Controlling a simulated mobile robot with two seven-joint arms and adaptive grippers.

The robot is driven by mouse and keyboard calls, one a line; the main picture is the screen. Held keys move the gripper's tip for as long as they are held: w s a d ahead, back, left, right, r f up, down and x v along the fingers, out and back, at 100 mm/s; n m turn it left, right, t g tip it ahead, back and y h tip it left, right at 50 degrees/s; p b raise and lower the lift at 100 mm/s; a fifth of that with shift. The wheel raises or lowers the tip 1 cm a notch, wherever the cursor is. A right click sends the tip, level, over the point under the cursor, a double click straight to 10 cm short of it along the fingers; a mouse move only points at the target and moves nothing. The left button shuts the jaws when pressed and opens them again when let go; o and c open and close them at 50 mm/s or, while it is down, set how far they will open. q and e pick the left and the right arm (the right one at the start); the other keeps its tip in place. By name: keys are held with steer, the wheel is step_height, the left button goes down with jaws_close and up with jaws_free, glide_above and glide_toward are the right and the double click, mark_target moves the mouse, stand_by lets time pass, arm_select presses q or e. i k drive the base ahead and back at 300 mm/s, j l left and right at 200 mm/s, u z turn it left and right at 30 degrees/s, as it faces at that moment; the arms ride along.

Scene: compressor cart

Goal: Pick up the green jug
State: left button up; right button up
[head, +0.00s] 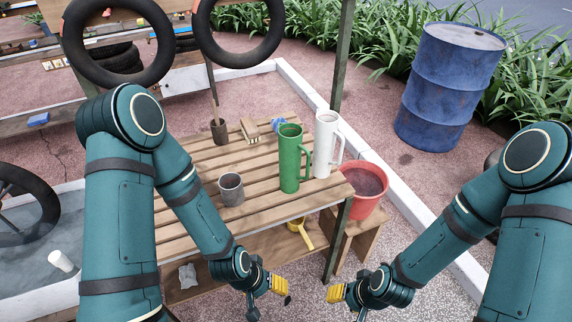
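The green jug (290,160) stands upright on the slatted wooden table (180,233), near its right end, with its handle on the right side. A white jug (325,145) stands close behind it to the right. My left gripper (287,291) is low in front of the table edge, apart from the jug. My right gripper (330,298) is also low, to the right of the left one, and far from the jug. Both have yellow fingers and seem to hold nothing. The finger gap of each is too small to tell.
A grey cup (231,189) stands left of the green jug. A brush (250,131), a blue item (278,125) and a dark pot (219,131) sit behind. A red bucket (365,191) stands right, on a wooden stool (352,236). A metal post (341,65) rises behind the jugs.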

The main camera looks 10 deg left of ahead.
mark_target(290, 135)
steer(key=k+j, duration=0.2)
steer(key=j, duration=0.2)
steer(key=k+j, duration=0.25)
steer(key=j, duration=0.15)
steer(key=k+j, duration=0.2)
steer(key=j, duration=0.2)
steer(key=u, duration=0.05)
